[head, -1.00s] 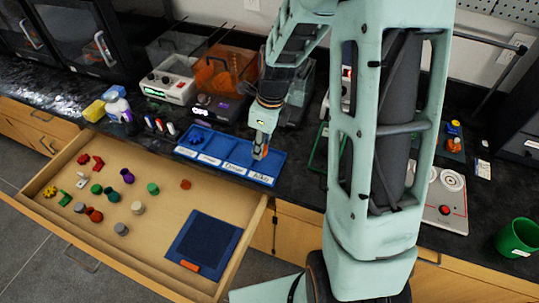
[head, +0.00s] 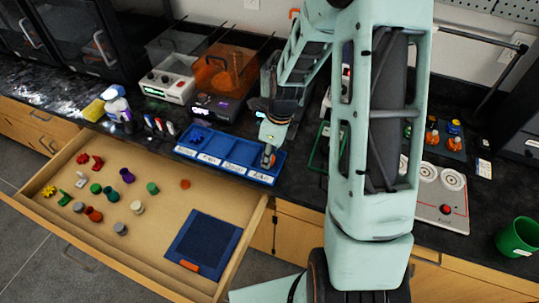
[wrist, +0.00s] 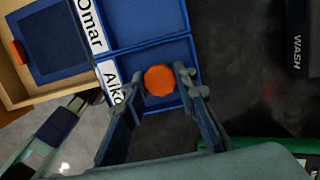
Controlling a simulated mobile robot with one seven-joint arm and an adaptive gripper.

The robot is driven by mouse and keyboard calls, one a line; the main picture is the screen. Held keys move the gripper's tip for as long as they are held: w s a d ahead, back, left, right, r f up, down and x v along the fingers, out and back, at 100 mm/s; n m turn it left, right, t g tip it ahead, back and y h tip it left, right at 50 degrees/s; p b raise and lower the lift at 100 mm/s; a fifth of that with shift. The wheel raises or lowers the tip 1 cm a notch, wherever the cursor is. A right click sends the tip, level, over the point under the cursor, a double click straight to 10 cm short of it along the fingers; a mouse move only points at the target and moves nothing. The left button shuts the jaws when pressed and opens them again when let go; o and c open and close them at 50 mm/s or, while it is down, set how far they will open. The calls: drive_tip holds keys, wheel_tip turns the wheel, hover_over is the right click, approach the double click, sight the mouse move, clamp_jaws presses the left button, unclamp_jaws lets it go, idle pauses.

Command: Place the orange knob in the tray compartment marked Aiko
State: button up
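The orange knob (wrist: 160,80) is between the fingertips of my gripper (wrist: 161,82) in the wrist view, and the fingers look closed on its sides. In the head view my gripper (head: 268,160) points down into the rightmost compartment of the blue tray (head: 222,163), and a bit of orange shows at its tips. The wrist view shows the label Aiko (wrist: 112,84) at the edge of this compartment, with the Omar label (wrist: 91,25) beside it. The knob appears within the Aiko compartment's outline. I cannot tell whether it touches the floor.
The open drawer (head: 250,215) below holds several small coloured parts, an orange-brown piece (head: 185,184) and a dark blue mat (head: 203,240). A blue part (head: 197,138) lies in the tray's far-left compartment. A green-framed item (head: 322,148) stands right of the tray.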

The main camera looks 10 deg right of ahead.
drive_tip(key=o, duration=0.4)
drive_tip(key=shift+r, duration=0.55)
wheel_tip(320, 180, up, 11)
drive_tip(key=s+d+p, duration=0.1)
drive_tip(key=shift+d, duration=0.2)
